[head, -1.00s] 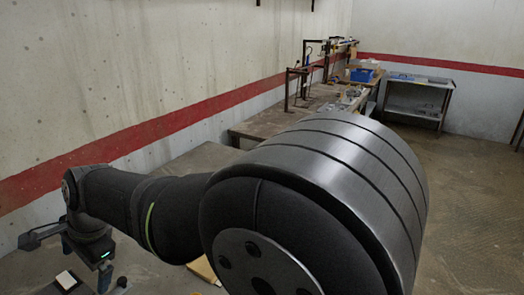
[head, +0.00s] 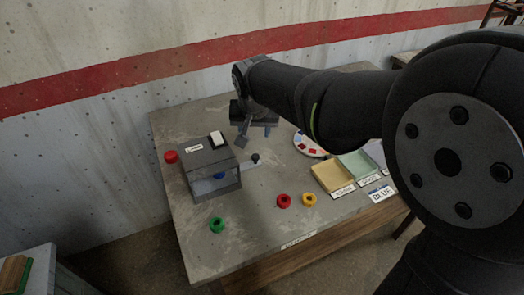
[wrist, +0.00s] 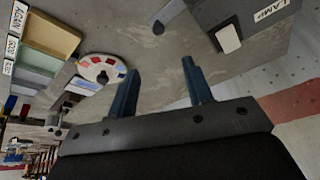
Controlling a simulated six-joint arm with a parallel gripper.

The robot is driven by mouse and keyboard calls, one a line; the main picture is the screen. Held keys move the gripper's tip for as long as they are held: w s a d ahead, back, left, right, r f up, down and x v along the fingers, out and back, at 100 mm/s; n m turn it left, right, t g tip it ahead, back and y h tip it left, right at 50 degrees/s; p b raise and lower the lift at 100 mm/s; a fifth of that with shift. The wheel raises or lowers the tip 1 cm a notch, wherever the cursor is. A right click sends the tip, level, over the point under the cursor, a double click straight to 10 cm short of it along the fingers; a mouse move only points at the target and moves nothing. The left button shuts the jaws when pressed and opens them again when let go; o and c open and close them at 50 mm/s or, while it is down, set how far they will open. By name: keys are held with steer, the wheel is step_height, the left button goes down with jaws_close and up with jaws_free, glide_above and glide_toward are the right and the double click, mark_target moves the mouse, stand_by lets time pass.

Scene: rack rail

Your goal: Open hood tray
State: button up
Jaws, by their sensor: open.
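My gripper (head: 254,138) is open and empty, above and behind the knob, apart from the hood. In the wrist view my gripper (wrist: 158,82) has both fingers apart with bare bench between them. The hood's top (wrist: 250,22) and the knob (wrist: 158,27) show at the upper edge.
A white switch (head: 218,138) and a LAMP label sit on the hood. Red, yellow and green rings (head: 217,225) lie in front. A red button (head: 171,157) is left. Coloured trays (head: 332,177) and a round palette (head: 308,144) stand right. The front middle is mostly clear.

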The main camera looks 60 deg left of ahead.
mark_target(256, 156)
steer(key=shift+n, duration=0.4)
steer(key=x, duration=1.7)
steer(key=shift+w+f, duration=0.25)
